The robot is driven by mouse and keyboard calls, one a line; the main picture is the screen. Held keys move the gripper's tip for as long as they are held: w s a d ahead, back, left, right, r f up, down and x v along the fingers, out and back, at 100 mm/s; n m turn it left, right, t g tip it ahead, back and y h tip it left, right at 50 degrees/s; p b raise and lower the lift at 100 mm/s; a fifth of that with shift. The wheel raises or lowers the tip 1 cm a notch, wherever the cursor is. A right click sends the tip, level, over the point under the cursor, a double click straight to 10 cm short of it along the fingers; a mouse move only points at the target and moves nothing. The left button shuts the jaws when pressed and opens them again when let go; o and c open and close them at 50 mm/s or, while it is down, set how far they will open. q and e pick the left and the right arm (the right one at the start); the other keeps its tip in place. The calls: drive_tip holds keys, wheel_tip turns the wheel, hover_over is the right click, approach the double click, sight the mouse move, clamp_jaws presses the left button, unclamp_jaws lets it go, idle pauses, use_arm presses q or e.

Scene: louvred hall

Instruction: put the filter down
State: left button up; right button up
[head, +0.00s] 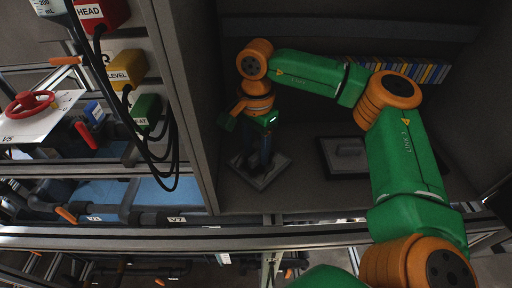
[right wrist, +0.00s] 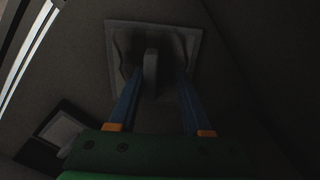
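The filter looks to be a square grey plate (head: 262,176) with an upright handle, lying flat on the floor of the dark bay; in the right wrist view the plate (right wrist: 188,38) has its handle (right wrist: 151,66) at the middle. My right gripper (head: 258,163) points down over it. In the right wrist view its blue fingers (right wrist: 160,76) stand apart on either side of the handle. The handle is nearer the left finger, with a gap to the right one. Whether a finger touches it is too dark to tell. My left gripper is out of view.
A dark frame (head: 326,165) with a grey block inside lies right of the plate. A row of blue and yellow items (head: 400,70) stands at the back. A grey post (head: 188,110) and front rail (head: 300,236) bound the bay; cables (head: 150,150) hang left.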

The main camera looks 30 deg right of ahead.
wheel_tip(320, 180, up, 12)
drive_tip(key=p, duration=0.1)
drive_tip(key=shift+r, duration=0.2)
idle(0.3)
